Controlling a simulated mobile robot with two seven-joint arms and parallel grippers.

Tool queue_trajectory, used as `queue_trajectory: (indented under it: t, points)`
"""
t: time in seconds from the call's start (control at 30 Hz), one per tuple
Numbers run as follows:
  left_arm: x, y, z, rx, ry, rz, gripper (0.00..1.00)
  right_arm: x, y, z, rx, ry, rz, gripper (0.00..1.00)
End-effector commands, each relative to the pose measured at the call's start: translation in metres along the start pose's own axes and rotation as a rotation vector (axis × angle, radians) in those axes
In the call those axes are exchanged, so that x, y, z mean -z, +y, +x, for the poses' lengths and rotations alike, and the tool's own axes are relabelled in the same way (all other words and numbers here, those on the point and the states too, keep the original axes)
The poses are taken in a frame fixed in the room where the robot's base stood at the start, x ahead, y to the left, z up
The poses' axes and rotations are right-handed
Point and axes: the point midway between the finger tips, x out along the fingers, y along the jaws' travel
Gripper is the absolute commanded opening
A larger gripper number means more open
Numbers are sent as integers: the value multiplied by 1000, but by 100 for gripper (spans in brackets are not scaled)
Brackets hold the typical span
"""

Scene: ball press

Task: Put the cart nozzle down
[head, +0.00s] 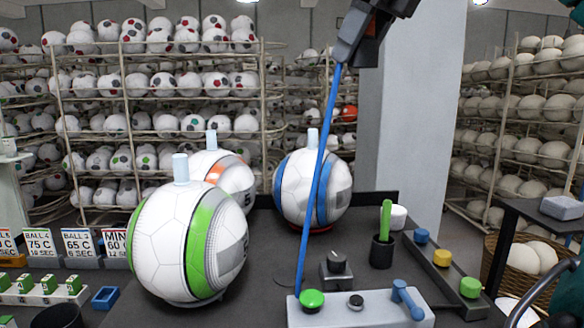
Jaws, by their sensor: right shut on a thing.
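My right gripper (352,38) comes in from the top, high above the table, and is shut on the end of a blue hose (321,180). The cart nozzle at that end is mostly hidden by the dark fingers. The hose runs down, taut and slightly slanted, in front of the blue-striped ball, to the grey control box (375,316) at the front. This box has a green button (312,299), a dark knob and a blue lever (405,298). My left gripper is not in view.
Green-striped (170,240), orange-striped (232,178) and blue-striped (295,185) balls stand on the dark table, each with a pale plug on top. A black cup (382,252) with a green stick and a row of coloured knobs stand at the right. Ball racks fill the back.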

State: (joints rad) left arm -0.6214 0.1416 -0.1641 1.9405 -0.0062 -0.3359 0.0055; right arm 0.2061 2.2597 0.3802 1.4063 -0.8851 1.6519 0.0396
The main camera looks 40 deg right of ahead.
Motion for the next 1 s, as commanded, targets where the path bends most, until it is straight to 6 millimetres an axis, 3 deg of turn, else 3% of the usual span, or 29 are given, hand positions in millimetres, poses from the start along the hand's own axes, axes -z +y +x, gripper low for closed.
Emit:
queue_trajectory:
  t: [0.03,0.1,0.2,0.3,0.53,1.0]
  points:
    - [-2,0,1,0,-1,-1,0,17,-25,10,9,-6,39,16]
    - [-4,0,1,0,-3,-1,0,38,-53,27,35,-6,81,16]
    - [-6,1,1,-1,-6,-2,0,59,-80,56,61,-5,121,16]
    - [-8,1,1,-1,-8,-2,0,70,-94,80,75,-5,141,16]
    - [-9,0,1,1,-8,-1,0,80,-104,118,88,-4,154,16]
    - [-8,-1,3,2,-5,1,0,82,-104,154,95,6,152,16]
